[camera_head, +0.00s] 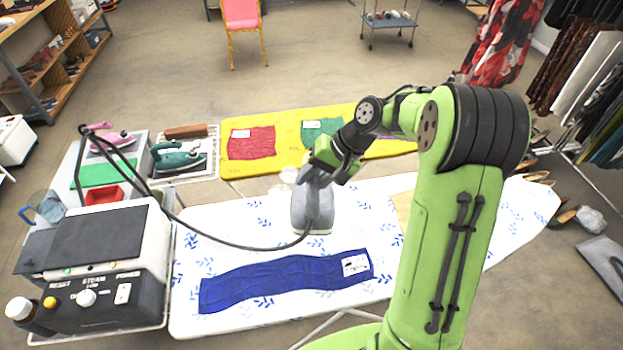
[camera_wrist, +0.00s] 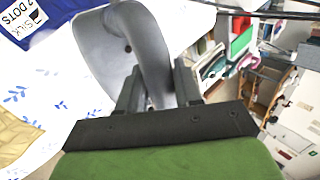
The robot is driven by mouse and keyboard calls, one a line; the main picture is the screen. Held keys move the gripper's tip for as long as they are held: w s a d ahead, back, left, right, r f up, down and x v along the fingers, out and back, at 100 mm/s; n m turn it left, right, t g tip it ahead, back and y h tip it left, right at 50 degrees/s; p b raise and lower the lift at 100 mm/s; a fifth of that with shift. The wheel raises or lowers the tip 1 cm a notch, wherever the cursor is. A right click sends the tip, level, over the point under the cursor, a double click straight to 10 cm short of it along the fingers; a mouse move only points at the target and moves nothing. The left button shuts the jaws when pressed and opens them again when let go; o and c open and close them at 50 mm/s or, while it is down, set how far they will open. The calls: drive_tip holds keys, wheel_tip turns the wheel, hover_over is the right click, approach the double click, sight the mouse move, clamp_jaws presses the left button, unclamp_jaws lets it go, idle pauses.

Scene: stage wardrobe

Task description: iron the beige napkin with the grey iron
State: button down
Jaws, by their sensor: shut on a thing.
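The grey iron (camera_head: 312,208) is over the white, leaf-patterned ironing board (camera_head: 215,240), behind the blue cloth. My gripper (camera_head: 328,165) is shut on its handle. In the wrist view the grey handle (camera_wrist: 150,50) runs between the two fingers of my gripper (camera_wrist: 158,92). I cannot tell whether the iron touches the board. The beige napkin (camera_head: 401,203) lies on the board to the right of the iron, mostly hidden behind my arm. Part of it shows at the left edge of the wrist view (camera_wrist: 14,137).
A blue cloth (camera_head: 285,282) with a white label lies at the board's front. A steam station (camera_head: 100,250) stands left, its dark hose running to the iron. Behind is a yellow board (camera_head: 290,125) with red and green cloths. A teal iron (camera_head: 178,157) stands back left.

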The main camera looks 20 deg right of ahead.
drive_tip(key=shift+w+d+f+m+t, duration=0.1)
drive_tip(key=shift+w+d+m+t, duration=0.2)
drive_tip(key=shift+d+m, duration=0.25)
drive_tip(key=shift+w+d+f+m+t, duration=0.1)
drive_tip(key=shift+w+d+m+t, duration=0.2)
drive_tip(key=shift+d, duration=0.35)
drive_tip(key=w+d+m+t+h+b, duration=0.25)
drive_tip(key=d+m+h, duration=0.8)
drive_tip(key=d, duration=1.75)
wheel_tip(320, 180, down, 7)
drive_tip(key=m+y+b, duration=0.3)
drive_tip(key=b, duration=0.2)
drive_tip(key=shift+s+f+t, duration=0.15)
drive_tip(key=shift+s+t, duration=0.2)
drive_tip(key=shift+t, duration=0.1)
drive_tip(key=shift+a, duration=0.1)
